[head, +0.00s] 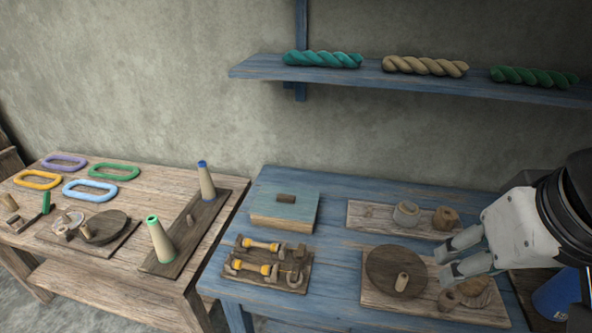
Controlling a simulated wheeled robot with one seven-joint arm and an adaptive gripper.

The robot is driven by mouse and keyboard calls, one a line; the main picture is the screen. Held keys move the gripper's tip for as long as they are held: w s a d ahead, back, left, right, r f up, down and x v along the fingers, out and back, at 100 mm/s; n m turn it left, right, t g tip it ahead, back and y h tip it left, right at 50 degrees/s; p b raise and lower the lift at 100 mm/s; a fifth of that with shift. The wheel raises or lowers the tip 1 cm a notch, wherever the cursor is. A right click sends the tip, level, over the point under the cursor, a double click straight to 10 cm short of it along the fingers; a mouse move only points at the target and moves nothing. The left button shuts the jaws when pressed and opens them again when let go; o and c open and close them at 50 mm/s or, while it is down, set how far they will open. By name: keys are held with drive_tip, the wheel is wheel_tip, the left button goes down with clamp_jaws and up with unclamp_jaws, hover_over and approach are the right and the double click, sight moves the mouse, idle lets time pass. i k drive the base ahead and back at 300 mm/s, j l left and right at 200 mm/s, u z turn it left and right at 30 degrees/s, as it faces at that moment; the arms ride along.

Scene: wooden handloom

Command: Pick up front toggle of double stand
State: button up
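The double stand (291,286) is a small wooden board with upright cradles on the blue table. The front toggle (254,268), a short wooden bar with a yellow middle, lies across the nearer cradles. A similar back toggle (261,245) rests in the row behind it. My gripper (442,265) is at the right, over the wooden board with the dark disc, well apart from the stand. Its two pale fingers are spread, with nothing seen between them.
A blue-topped box (285,213) stands behind the stand. A blue shelf (400,80) with yarn hangs above. A wooden table (160,190) stands left.

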sight(294, 278)
drive_tip(key=u, duration=0.55)
drive_tip(key=k+l+u, duration=0.1)
drive_tip(key=i+l+u, duration=0.15)
drive_tip(key=l, duration=0.2)
